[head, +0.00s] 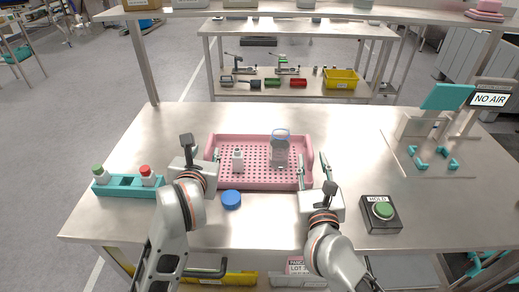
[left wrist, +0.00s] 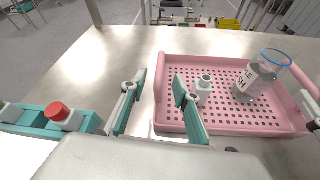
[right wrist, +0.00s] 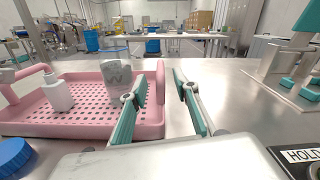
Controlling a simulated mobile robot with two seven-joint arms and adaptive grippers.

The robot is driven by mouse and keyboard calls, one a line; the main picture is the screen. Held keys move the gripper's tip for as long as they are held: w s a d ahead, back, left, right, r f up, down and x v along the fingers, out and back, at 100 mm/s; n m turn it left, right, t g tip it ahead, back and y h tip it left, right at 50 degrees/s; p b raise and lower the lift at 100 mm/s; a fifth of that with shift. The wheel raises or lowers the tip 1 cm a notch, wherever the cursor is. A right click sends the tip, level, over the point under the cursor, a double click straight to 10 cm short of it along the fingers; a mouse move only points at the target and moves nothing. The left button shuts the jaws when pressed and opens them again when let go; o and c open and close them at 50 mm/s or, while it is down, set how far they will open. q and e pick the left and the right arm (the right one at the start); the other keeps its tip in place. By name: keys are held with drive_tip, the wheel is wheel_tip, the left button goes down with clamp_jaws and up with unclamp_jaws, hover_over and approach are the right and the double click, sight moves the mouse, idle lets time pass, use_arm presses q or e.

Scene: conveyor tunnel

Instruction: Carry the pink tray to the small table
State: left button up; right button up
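The pink tray (head: 262,184), with a perforated floor, lies flat on the steel workbench. A small white bottle (head: 237,160) and a clear beaker with a blue rim (head: 280,150) stand in it. My left gripper (head: 207,160) is open at the tray's left end; in the left wrist view its fingers (left wrist: 160,102) are either side of the end wall. My right gripper (head: 313,165) is open at the right end; in the right wrist view its fingers (right wrist: 160,100) straddle that wall. A shelved table (head: 300,31) stands behind; I cannot tell whether it is the small table.
A teal holder (head: 128,187) with red- and green-capped bottles is left of the tray. A blue lid (head: 231,200) lies in front. A HOLD button box (head: 381,214) and a teal fixture (head: 432,150) are to the right. The bench behind the tray is clear.

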sight(208, 147)
use_arm(q)
drive_tip(key=shift+s, duration=0.15)
use_arm(e)
drive_tip(key=shift+s, duration=0.15)
